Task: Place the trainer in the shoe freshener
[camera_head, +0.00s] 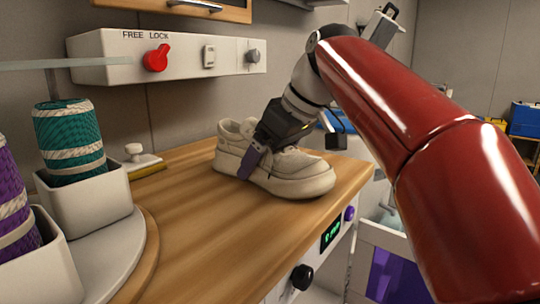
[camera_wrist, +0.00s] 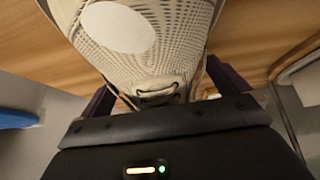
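The trainer (camera_head: 290,174), a cream shoe with a thick sole, stands on the wooden counter (camera_head: 215,215). In the wrist view its mesh upper and laces (camera_wrist: 160,70) fill the top middle. My gripper (camera_head: 262,160) reaches down over the trainer. One purple finger shows against its near side; the far finger is hidden in the head view. In the wrist view dark fingers lie on both sides of the shoe, close to it; I cannot tell whether they press on it. I cannot pick out the shoe freshener for certain.
Twine spools stand in white holders at left, one green (camera_head: 70,140) and one purple (camera_head: 12,205). A wall panel (camera_head: 160,57) has a red knob. The counter front has a green display (camera_head: 331,232) and knobs. A pale bin (camera_head: 385,238) stands lower right. The counter's front middle is clear.

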